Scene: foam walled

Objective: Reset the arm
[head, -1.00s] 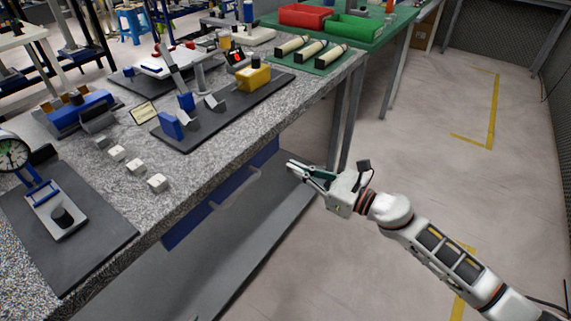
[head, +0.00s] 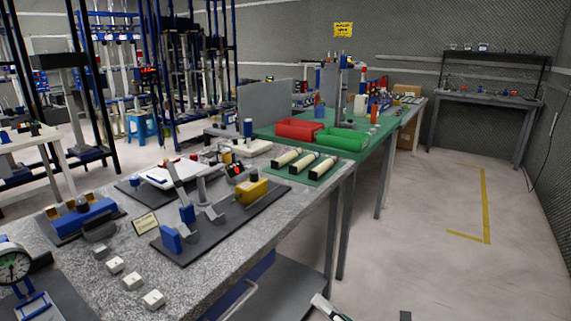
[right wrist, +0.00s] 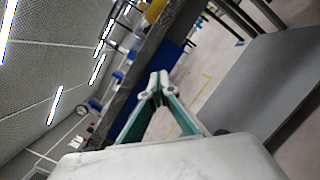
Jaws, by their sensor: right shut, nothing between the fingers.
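My right gripper (head: 325,306) shows only in part at the bottom edge of the head view, beside the grey workbench (head: 229,277) and low in front of it. In the right wrist view its green-lined fingers (right wrist: 158,86) meet at the tips, with nothing between them. The rest of my right arm is mostly cut off below the head view. My left gripper is in neither view.
The speckled bench carries several white blocks (head: 153,299), a dial gauge (head: 14,264) and a yellow block (head: 251,190). A green table (head: 375,127) with red (head: 299,129) and green bins (head: 341,139) stands behind. The floor at right is clear.

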